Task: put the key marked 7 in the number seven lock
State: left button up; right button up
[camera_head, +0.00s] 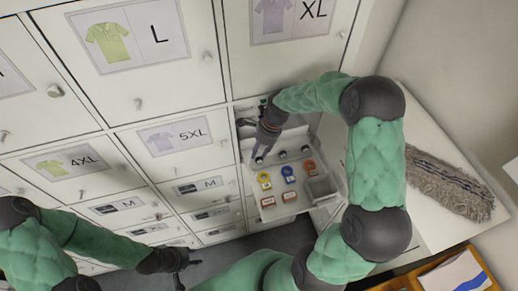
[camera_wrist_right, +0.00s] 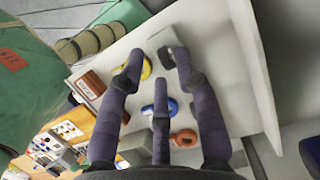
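My right gripper (camera_head: 262,150) reaches down over the pull-out shelf from behind; in the right wrist view its fingers (camera_wrist_right: 158,80) are spread apart. A yellow ring-shaped piece (camera_head: 264,181), a blue one (camera_head: 288,173) and an orange-red one (camera_head: 310,167) lie in a row on the shelf. In the wrist view the yellow (camera_wrist_right: 147,67), blue (camera_wrist_right: 172,106) and orange (camera_wrist_right: 185,138) pieces show around the fingers. A grey block (camera_wrist_right: 173,57) is by the right fingertip; I cannot tell if it is touched. No 7 is readable. My left gripper (camera_head: 182,262) is low, away from the shelf; its fingers are unclear.
Small red-brown labelled blocks (camera_head: 268,201) stand at the shelf's front, beside a grey open bin (camera_head: 322,188). Locker doors with shirt pictures (camera_head: 130,37) fill the left. A white surface (camera_head: 425,220) with a brown fringed mop head (camera_head: 448,185) is at right.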

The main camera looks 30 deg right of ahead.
aim_at(259, 158)
jog(key=shift+f+b, duration=1.3)
jog(key=shift+f, duration=0.95)
grip_shut()
jog(key=shift+r, duration=0.4)
jog(key=shift+r+p, duration=0.3)
jog(key=shift+p, duration=0.2)
jog(key=shift+r+p, duration=1.35)
jog(key=shift+r, duration=0.5)
